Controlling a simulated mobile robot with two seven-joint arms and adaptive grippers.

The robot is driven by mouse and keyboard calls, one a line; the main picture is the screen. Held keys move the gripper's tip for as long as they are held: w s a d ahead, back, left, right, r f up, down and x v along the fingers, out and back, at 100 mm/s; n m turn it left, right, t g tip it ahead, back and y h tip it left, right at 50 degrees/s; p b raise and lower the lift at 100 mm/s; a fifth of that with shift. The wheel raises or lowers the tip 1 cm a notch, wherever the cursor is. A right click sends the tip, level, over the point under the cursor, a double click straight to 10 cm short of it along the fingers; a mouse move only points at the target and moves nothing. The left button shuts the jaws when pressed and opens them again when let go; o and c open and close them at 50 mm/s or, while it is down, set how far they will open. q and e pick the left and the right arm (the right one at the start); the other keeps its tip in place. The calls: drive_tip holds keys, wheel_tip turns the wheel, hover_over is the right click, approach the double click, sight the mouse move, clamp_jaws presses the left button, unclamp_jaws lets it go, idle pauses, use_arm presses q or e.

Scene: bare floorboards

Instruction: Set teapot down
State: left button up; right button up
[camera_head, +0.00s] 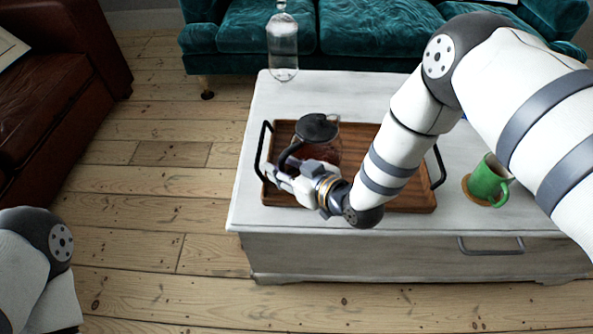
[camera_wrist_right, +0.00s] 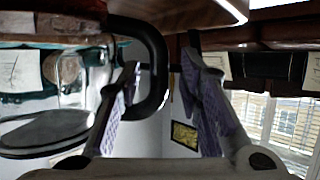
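The teapot (camera_head: 326,152) has a dark glass body and a black lid (camera_head: 317,127). It appears upright over the left part of the wooden tray (camera_head: 408,204); its base is hidden by my right gripper. My right gripper (camera_head: 279,176) is at the teapot's near left side, by its black handle. In the right wrist view the black handle (camera_wrist_right: 158,62) passes between my two fingers, with a gap beside the right-hand finger. The lid also shows there at the left (camera_wrist_right: 45,130). My left gripper is out of view.
The tray lies on a white wooden chest (camera_head: 335,250). A green mug (camera_head: 487,182) stands on a coaster at the right, and a clear glass bottle (camera_head: 283,48) at the back left. A teal sofa (camera_head: 370,28) is behind. Floorboards (camera_head: 150,215) are bare at left.

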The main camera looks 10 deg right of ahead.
drive_tip(key=p+v, duration=0.2)
drive_tip(key=v, duration=0.9)
drive_tip(key=s+d+f+m+g+h, duration=0.2)
drive_tip(key=s+f+g, duration=0.4)
drive_tip(key=s, duration=0.7)
drive_tip(key=s+d+f+m+g+h, duration=0.1)
drive_tip(key=s+d+f+g+h, duration=0.2)
drive_tip(key=s+f, duration=0.8)
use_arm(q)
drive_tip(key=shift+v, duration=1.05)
use_arm(e)
drive_tip(key=s+d+r+m+g, duration=0.1)
drive_tip(key=s+r+g, duration=0.1)
drive_tip(key=s, duration=0.6)
drive_tip(key=s+d+r+m+g, duration=0.1)
drive_tip(key=s+d+r+g, duration=0.1)
drive_tip(key=s, duration=0.6)
drive_tip(key=s+d+r+m+g+h, duration=0.1)
drive_tip(key=s+r+g, duration=0.2)
drive_tip(key=s, duration=0.5)
drive_tip(key=shift+d+r+g, duration=0.2)
drive_tip(key=shift+g, duration=0.6)
